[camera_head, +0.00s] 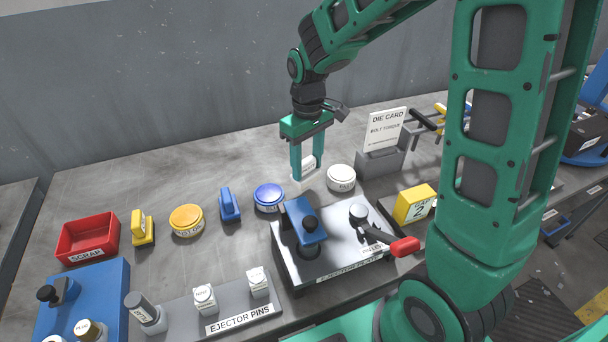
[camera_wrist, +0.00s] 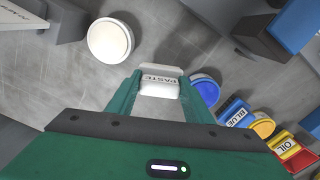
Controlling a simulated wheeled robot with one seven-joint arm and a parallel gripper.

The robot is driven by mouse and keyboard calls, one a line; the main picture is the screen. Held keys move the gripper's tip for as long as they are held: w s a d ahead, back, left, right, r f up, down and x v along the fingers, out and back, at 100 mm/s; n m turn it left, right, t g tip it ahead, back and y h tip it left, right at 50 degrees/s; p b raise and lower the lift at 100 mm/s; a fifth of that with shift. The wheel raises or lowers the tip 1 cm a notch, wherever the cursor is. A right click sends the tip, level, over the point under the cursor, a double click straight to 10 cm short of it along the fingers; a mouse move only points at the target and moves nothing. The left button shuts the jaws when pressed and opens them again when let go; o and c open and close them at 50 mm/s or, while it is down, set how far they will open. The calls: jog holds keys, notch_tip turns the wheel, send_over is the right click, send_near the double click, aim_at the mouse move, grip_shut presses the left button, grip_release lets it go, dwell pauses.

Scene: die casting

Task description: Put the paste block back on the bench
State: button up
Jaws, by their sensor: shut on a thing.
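The paste block (camera_wrist: 160,84) is a small white block with a PASTE label, seen between my gripper's fingers in the wrist view. In the head view the paste block (camera_head: 307,166) shows partly between the green fingers, which hide some of it. My gripper (camera_head: 307,172) points down over the bench (camera_head: 250,160), shut on the block. It is behind the blue round container and left of the white round one. I cannot tell for sure whether the block touches the bench top.
A blue round container (camera_head: 269,196) and a white round one (camera_head: 341,178) stand close to my gripper. The die card holder (camera_head: 381,160) is to the right. The ejector plate (camera_head: 335,250) is in front. Bare bench lies behind and to the left.

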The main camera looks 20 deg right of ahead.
aim_at(308, 174)
jog(key=shift+d+f, duration=0.1)
jog(key=shift+f, duration=1.75)
jog(key=shift+s+f, duration=0.1)
jog(key=o, duration=0.9)
notch_tip(308, 174, up, 12)
jog(key=shift+r, duration=0.1)
jog(key=s+d+r+m, duration=0.1)
jog(key=s+d+m, duration=0.4)
jog(key=s+d, duration=0.55)
jog(key=s+d+m, duration=0.2)
jog(key=s, duration=0.3)
jog(key=s+d+f+m, duration=0.1)
jog(key=s+d+m, duration=0.1)
jog(key=s, duration=0.3)
jog(key=s+d+f+m, duration=0.1)
jog(key=s+d+m, duration=0.1)
jog(key=s, duration=0.3)
jog(key=shift+s+d+f, duration=0.15)
jog(key=shift+s+f, duration=0.05)
jog(key=shift+s, duration=0.1)
